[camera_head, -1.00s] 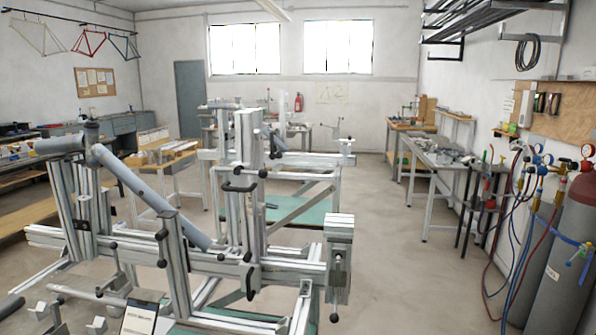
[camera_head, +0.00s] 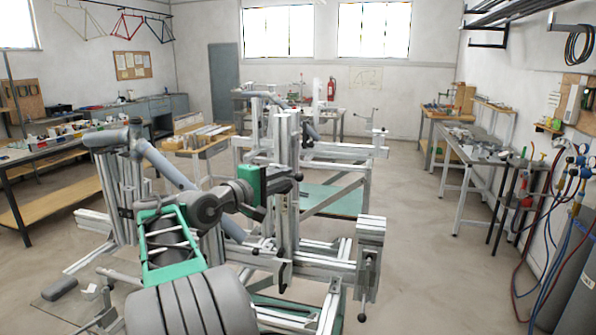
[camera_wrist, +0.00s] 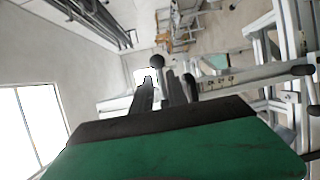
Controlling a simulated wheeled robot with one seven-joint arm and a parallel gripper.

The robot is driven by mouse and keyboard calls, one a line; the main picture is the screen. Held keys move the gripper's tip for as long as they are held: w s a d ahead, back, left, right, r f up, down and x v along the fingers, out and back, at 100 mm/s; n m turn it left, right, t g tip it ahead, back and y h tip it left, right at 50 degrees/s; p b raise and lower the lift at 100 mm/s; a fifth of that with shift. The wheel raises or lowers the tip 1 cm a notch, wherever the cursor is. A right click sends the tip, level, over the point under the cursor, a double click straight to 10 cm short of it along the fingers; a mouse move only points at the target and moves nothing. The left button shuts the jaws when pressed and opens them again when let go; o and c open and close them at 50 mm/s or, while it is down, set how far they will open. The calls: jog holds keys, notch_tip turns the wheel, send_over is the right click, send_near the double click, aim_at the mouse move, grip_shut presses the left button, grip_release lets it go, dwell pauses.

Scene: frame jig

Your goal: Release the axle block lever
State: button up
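The frame jig (camera_head: 322,268) is a structure of aluminium rails and posts with black levers and knobs. At its right end a block (camera_head: 370,232) has a lever with a black knob (camera_head: 362,317) hanging below it. I cannot tell for sure that this is the axle block lever. My gripper (camera_head: 292,178), dark with a green body, is above the rails, in front of the tall middle post. In the wrist view its two dark fingers (camera_wrist: 160,92) stand with a narrow gap between them, with nothing seen held. A black ball knob (camera_wrist: 157,61) appears just beyond the fingertips.
A grey tube (camera_head: 165,165) slopes across the jig on the left. My arm covers the jig's front left part. A workbench (camera_head: 470,150) stands at the right, with hoses and gas cylinders (camera_head: 575,275) nearer. The floor (camera_head: 430,270) between is clear.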

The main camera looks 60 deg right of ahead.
aim_at(292, 176)
jog(key=p+x, duration=0.1)
jog(key=x, duration=0.5)
jog(key=shift+w+d, duration=0.1)
jog(key=shift+d, duration=0.05)
jog(key=shift+c, duration=0.5)
grip_shut()
dwell(0.6)
